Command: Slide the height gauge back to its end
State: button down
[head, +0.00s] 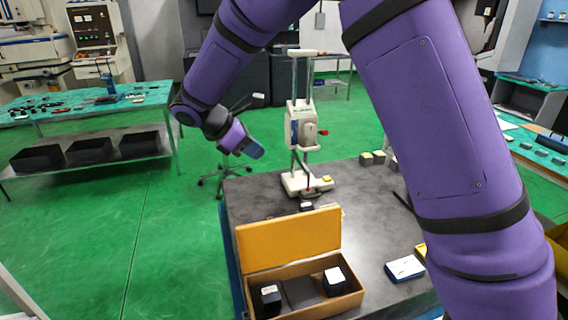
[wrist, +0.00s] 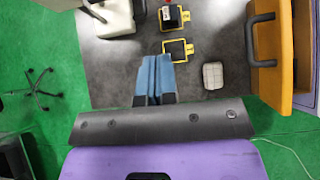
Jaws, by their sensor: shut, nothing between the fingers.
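The height gauge (head: 302,128) is a tall off-white instrument with twin columns and a red knob. It stands upright on its base (head: 304,184) on the dark table near its far left edge. Part of what looks like its off-white base (wrist: 116,18) shows at the top left of the wrist view. My gripper (head: 257,152) is left of the gauge in the head view, above and apart from the table. Its blue fingers (wrist: 155,62) are together with nothing between them. I see no contact with the gauge.
A wooden box with an orange lid (head: 290,240) stands open at the table's front, with dark blocks inside. A small pale grey block (wrist: 213,76) lies nearby.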

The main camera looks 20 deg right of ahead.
jog(key=d+r+x, duration=0.2)
jog(key=x, duration=1)
jog(key=shift+d+f, duration=0.25)
jog(key=d, duration=1.6)
jog(key=shift+d, duration=0.35)
